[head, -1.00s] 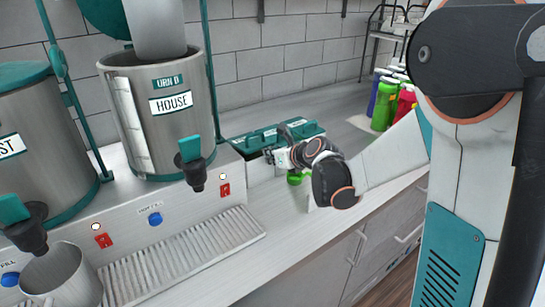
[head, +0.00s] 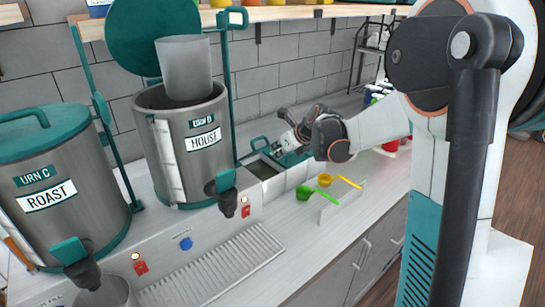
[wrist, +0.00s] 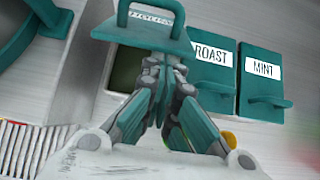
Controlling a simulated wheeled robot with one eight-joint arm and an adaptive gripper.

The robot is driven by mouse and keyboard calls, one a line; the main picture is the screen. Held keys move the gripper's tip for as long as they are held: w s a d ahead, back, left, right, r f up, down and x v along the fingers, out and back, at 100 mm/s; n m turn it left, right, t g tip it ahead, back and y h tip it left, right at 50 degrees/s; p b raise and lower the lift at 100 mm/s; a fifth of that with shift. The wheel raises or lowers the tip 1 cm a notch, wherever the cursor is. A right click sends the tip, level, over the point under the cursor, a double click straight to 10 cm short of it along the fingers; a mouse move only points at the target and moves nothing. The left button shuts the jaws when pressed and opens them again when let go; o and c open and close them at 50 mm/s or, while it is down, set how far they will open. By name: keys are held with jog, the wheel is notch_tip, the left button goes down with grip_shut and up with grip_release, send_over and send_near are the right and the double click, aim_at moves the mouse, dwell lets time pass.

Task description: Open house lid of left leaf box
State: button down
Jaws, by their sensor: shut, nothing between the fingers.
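The left leaf box (head: 271,184) is at the left end of the row of leaf boxes, beside the urn, and its top is open on a dark green inside. Its teal house lid (wrist: 143,38) is raised and tilted at the top of the wrist view, with a label partly hidden. The lid's raised edge also shows behind the box in the head view (head: 260,143). My gripper (wrist: 158,68) is shut and empty, with its fingertips over the box opening, close to the lid. I cannot tell whether they touch it.
The roast lid (wrist: 212,72) and mint lid (wrist: 265,85) are closed to the right. A green scoop (head: 304,193) and a yellow scoop (head: 325,180) lie in front of the boxes. The house urn (head: 200,165) stands close on the left.

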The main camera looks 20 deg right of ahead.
jog(key=w+r, duration=0.1)
jog(key=r, duration=0.1)
jog(key=w+a+r+p, duration=0.1)
jog(key=w, duration=0.1)
jog(key=shift+r+p, duration=0.3)
jog(key=shift+r, duration=0.1)
jog(key=shift+w+a+r+p, duration=0.2)
jog(key=shift+w+r, duration=0.15)
jog(key=shift+w, duration=0.15)
jog(key=shift+w+a+r+p, duration=0.1)
jog(key=shift+w+r+p, duration=0.1)
jog(key=shift+w+r, duration=0.25)
jog(key=shift+f, duration=0.1)
